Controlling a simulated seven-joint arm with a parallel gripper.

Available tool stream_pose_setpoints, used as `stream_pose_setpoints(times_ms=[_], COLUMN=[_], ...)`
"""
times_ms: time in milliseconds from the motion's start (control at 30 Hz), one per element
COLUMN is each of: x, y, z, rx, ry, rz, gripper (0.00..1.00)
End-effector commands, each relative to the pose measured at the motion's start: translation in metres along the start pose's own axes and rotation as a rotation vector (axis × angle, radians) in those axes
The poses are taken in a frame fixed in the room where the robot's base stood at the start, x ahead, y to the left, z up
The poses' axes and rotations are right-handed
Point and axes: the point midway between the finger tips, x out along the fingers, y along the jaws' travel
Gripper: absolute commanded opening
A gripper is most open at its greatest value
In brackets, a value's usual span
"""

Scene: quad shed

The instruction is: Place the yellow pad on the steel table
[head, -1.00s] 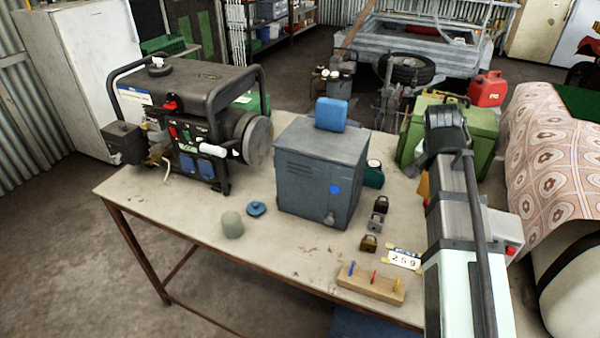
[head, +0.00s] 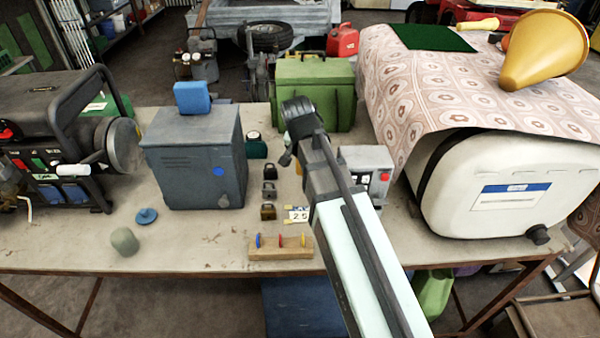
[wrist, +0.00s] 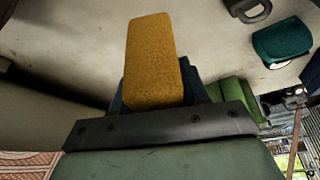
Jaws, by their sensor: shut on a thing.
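The yellow pad (wrist: 152,60) is held in my gripper (wrist: 160,98) and fills the middle of the wrist view. My gripper is shut on it, with dark finger parts showing at both sides of the pad's near end. In the head view my own arm hides the gripper and most of the pad. The long table (head: 62,233) has a worn pale top and a rusty frame. The pad's far end shows against its pale top in the wrist view; I cannot tell whether they touch.
A grey cabinet (head: 193,165) with a blue block (head: 192,97), padlocks (head: 269,190), a teal gauge (head: 256,146), a wooden peg rack (head: 280,247) and a green box (head: 314,90) crowd the table. A white tank (head: 490,190) stands at right. The front-left tabletop is fairly clear.

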Motion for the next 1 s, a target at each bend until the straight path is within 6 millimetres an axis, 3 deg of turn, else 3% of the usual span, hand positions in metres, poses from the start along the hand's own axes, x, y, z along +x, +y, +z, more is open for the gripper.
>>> stream_pose_setpoints(times_ms=[200, 467, 700, 1000], x=[0.027, 0.039, 0.064, 0.070], y=[0.001, 0.000, 0.001, 0.000], z=[0.012, 0.017, 0.027, 0.029], rx=[-0.001, 0.000, 0.000, 0.000], ry=[-0.001, 0.000, -0.001, 0.000], rz=[0.001, 0.001, 0.001, 0.000], gripper=[0.16, 0.16, 0.16, 0.16])
